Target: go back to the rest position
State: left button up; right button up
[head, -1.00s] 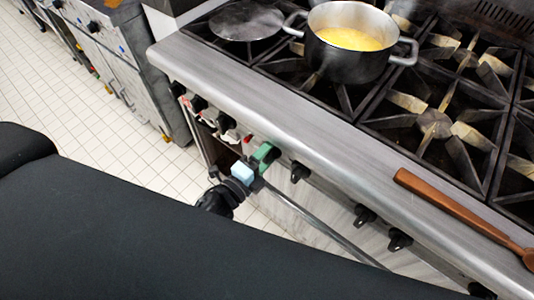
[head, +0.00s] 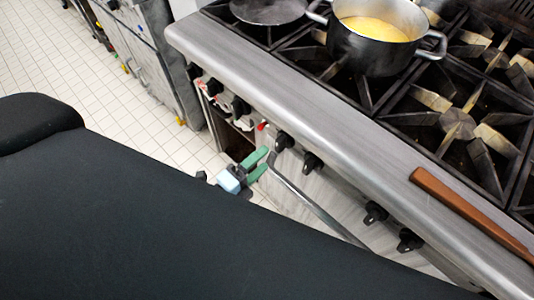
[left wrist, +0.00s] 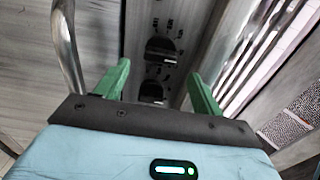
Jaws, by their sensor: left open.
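My left gripper (head: 265,161) is in front of the stove, beside the oven handle bar and below the row of black knobs. Its two green fingers are spread with nothing between them. In the left wrist view the open fingers (left wrist: 160,72) frame two dark knobs (left wrist: 160,50) on the panel, with the handle bar at the left. My right gripper is in neither view.
The stove's steel front edge (head: 300,107) runs diagonally across the head view. White tiled floor (head: 60,65) lies clear at the left.

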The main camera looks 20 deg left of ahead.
pick_arm(q)
jog(key=shift+s, duration=0.1)
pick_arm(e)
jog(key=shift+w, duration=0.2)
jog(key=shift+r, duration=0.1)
pick_arm(q)
jog(key=s+a+f+n+g+y+p, duration=0.2)
jog(key=s+f+n+g+p, duration=0.1)
jog(key=s+n, duration=0.7)
jog(key=s+a+f+n+g+y+p, duration=0.2)
jog(key=s+f+n+g+p, duration=0.2)
jog(key=s+n, duration=0.6)
jog(key=shift+s+a+f+g, duration=0.2)
jog(key=shift+s+f+g, duration=0.3)
jog(key=shift+s, duration=0.5)
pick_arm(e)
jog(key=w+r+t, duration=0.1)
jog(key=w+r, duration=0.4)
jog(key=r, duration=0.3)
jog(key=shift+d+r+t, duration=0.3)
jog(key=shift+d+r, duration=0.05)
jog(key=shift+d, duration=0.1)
pick_arm(q)
jog(key=shift+r, duration=0.15)
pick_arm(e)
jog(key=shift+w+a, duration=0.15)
